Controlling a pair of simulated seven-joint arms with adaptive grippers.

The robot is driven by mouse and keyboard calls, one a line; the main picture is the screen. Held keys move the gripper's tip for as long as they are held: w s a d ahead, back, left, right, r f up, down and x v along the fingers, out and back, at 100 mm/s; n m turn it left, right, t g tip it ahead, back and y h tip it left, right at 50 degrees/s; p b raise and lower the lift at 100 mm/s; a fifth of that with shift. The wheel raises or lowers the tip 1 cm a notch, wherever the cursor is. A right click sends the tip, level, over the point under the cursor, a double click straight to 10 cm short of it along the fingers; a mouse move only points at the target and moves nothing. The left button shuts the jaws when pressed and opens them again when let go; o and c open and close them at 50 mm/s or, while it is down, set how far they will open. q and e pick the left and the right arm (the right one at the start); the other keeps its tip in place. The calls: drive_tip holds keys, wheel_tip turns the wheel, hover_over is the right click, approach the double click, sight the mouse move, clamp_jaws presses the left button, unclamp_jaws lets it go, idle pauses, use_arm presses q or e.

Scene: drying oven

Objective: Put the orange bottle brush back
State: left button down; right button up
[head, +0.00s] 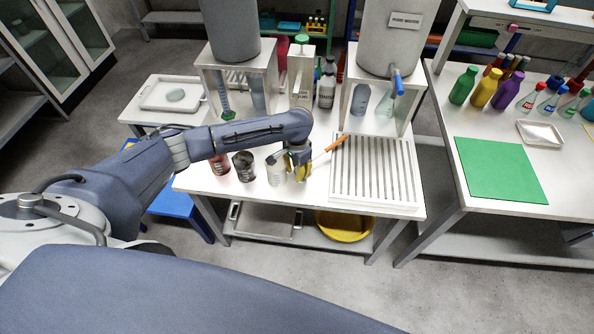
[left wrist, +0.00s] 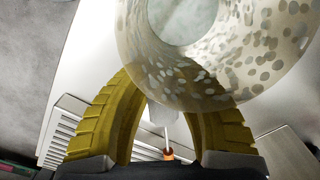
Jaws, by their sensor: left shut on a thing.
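The orange bottle brush shows its orange handle (head: 337,143) in the head view, sticking out up and right of my left gripper (head: 299,166) on a thin pale rod. My left gripper's yellow fingers are shut on the brush, above the front of the white table. In the left wrist view, the orange handle end (left wrist: 168,154) and its rod show between the yellow fingers (left wrist: 165,90). My right gripper is not in view.
A white slatted rack (head: 374,170) lies to the right. Bottles and two large grey tanks on stands crowd the back.

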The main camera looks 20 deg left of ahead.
use_arm(q)
drive_tip(key=shift+f, duration=0.1)
drive_tip(key=c, duration=1.1)
unclamp_jaws()
wheel_tip(320, 180, up, 12)
